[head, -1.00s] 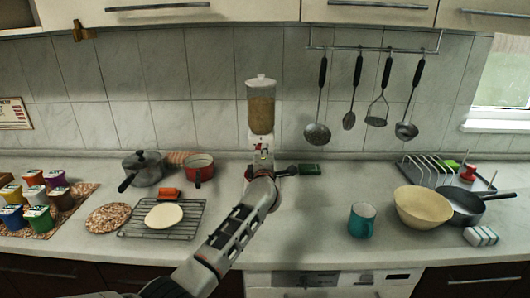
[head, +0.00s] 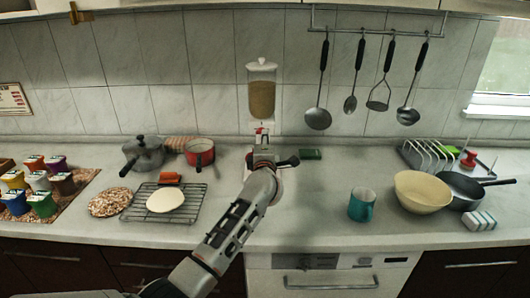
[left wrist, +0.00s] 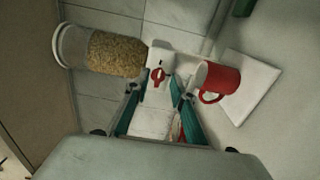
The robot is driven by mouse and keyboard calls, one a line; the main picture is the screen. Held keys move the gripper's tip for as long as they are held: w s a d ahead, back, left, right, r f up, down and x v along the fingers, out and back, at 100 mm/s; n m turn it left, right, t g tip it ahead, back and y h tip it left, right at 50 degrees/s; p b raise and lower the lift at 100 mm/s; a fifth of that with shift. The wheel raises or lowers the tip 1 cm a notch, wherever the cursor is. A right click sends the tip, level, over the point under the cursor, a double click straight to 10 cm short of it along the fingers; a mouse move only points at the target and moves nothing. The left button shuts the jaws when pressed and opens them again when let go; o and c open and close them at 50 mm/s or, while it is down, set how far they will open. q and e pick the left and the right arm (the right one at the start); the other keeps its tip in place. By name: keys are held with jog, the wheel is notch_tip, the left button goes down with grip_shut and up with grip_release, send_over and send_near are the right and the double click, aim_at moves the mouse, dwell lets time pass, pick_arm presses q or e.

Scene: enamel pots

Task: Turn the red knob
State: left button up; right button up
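The red knob (left wrist: 157,75) is on the front of a white wall-mounted dispenser (left wrist: 160,58), below its clear grain container (left wrist: 112,53). In the head view the knob (head: 260,131) shows as a small red patch just above my left gripper (head: 263,158). In the left wrist view my left gripper (left wrist: 157,94) is open, its two teal fingers apart. The knob lies ahead of the gap between the fingertips; whether they touch it cannot be told. My right gripper is not in view.
A red mug (left wrist: 222,78) stands below the dispenser on a white base (left wrist: 249,85), close beside one finger. A dark green block (head: 310,154) lies to the right. A teal mug (head: 361,205) and beige bowl (head: 421,193) are farther right. The counter between is clear.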

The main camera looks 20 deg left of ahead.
pick_arm(q)
jog(key=v, duration=0.8)
jog(key=shift+s, duration=0.25)
jog(key=shift+o, duration=0.4)
